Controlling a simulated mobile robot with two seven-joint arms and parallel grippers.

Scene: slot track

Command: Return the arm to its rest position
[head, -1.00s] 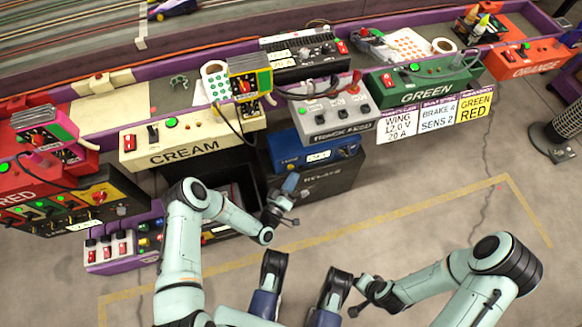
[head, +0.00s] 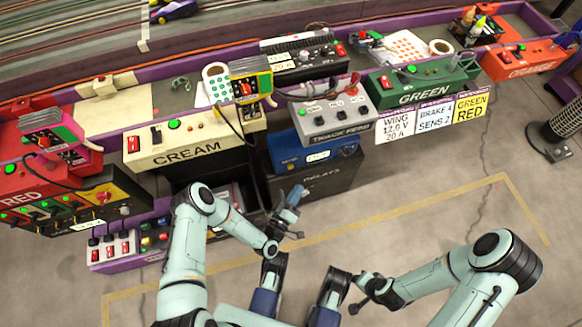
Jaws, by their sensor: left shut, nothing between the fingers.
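My left arm comes in at lower left, bends at a raised elbow and reaches right. Its gripper (head: 298,191) is shut and empty, over the floor in front of the dark RELAYS box. My right arm comes in from the lower right with its forearm pointing left. Its gripper (head: 358,292) is small and dark at the bottom middle, and its finger gap cannot be made out. It appears clear of the bench.
The bench holds the CREAM box (head: 186,146), GREEN box (head: 420,88), ORANGE box (head: 528,58) and RED box (head: 40,180). The RELAYS box (head: 318,179) stands below. A dark cylinder (head: 556,135) stands at right. The floor (head: 430,215) at centre right is clear.

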